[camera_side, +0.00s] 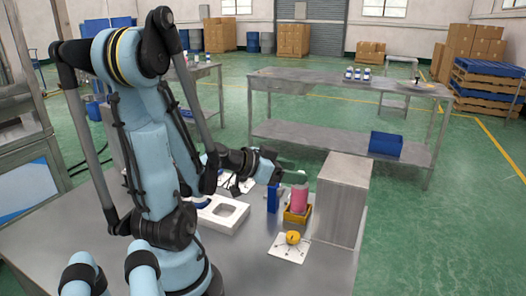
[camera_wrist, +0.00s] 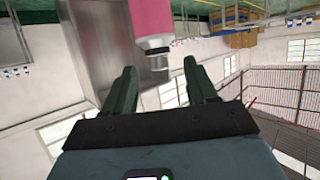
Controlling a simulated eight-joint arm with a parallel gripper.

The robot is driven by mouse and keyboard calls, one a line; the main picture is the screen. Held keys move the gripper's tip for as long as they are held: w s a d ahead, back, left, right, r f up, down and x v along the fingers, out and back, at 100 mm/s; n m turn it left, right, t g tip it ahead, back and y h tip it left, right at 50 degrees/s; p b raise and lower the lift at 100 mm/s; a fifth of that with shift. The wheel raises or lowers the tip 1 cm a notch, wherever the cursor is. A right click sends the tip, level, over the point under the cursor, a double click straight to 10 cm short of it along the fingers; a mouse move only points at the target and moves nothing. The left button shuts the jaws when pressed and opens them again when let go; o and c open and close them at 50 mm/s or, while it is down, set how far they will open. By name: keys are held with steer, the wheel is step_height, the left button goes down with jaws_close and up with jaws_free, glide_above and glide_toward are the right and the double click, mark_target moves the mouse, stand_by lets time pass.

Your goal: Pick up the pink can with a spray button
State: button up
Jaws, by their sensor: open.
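The pink can (camera_side: 299,198) stands upright in a yellow holder (camera_side: 296,216) on the metal table, left of a tall grey block. My gripper (camera_side: 294,171) is just above and beside the can. Its two green fingers are apart in the wrist view (camera_wrist: 160,68), with the button showing in the gap between their tips. Nothing is held. The can's lower part is outside the wrist view.
The tall grey block (camera_side: 341,200) stands close on the can's right. A blue upright piece (camera_side: 272,198) is close on its left. A white plate with a yellow knob (camera_side: 292,238) lies in front. A white frame (camera_side: 221,213) lies further left.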

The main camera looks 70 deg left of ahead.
steer(key=shift+x, duration=2.55)
jaws_close()
